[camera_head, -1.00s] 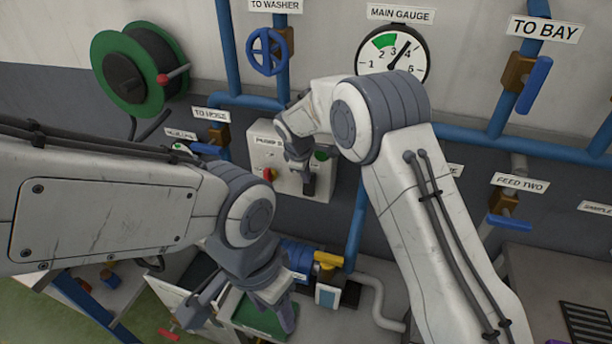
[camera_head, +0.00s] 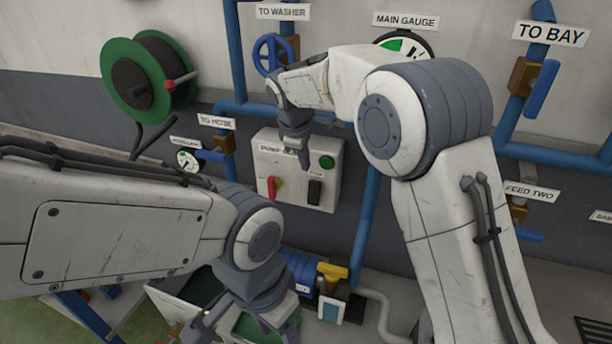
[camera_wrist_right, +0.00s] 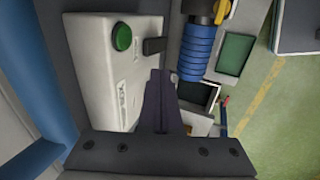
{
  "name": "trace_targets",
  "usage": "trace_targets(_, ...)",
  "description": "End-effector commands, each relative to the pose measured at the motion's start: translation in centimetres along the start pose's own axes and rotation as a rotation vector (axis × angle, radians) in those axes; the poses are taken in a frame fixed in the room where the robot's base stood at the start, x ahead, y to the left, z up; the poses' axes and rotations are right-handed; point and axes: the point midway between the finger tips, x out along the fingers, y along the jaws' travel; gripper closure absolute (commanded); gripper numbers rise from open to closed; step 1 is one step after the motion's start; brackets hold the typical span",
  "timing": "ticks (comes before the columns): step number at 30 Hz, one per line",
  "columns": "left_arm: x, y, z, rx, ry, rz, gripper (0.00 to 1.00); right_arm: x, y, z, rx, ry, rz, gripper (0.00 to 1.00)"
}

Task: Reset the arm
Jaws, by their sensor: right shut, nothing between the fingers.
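My right gripper (camera_head: 296,150) is shut and empty, pointing down in front of the upper part of the white pump box (camera_head: 335,185). In the right wrist view its fingers (camera_wrist_right: 160,95) are together, with the box (camera_wrist_right: 105,50) beside them. The box has a green button (camera_head: 327,162), a red switch (camera_head: 273,187) and a black switch (camera_head: 314,191). Whether the gripper touches the box is not clear. My left gripper (camera_head: 248,328) is low in the picture with its fingers apart, over the bin area; its tips are partly cut off.
A blue valve wheel (camera_head: 268,55) is above the box. The main gauge (camera_head: 405,44) is partly hidden by my right arm. A blue pump (camera_head: 302,270) with a yellow handle (camera_head: 333,271) stands below. A green hose reel (camera_head: 148,80) is at left.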

Motion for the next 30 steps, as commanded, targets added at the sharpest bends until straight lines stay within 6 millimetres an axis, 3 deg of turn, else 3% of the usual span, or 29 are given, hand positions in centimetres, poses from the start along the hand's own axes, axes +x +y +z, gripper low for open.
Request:
trace_targets(11,0.0,0.0,0.0,0.000,0.000,0.000,0.47,-0.4,0.1,0.0,0.000,0.001,0.000,1.00)
trace_targets(14,0.1,0.0,0.0,0.000,0.000,0.000,0.47,-0.7,-0.7,0.1,0.012,0.005,-0.010,1.00)
trace_targets(16,0.3,0.0,0.0,0.000,0.000,0.000,0.47,-1.5,-2.2,0.5,0.038,0.013,-0.030,1.00)
trace_targets(20,0.8,-0.1,0.0,0.000,0.000,0.000,0.47,-3.7,-7.6,2.2,0.131,0.034,-0.099,1.00)
trace_targets(23,1.2,-0.1,0.1,0.001,0.000,0.000,0.47,-5.3,-13.0,4.5,0.229,0.042,-0.168,1.00)
trace_targets(30,2.0,-0.1,0.1,0.001,0.000,0.000,0.47,-7.2,-25.8,11.7,0.465,0.014,-0.325,1.00)
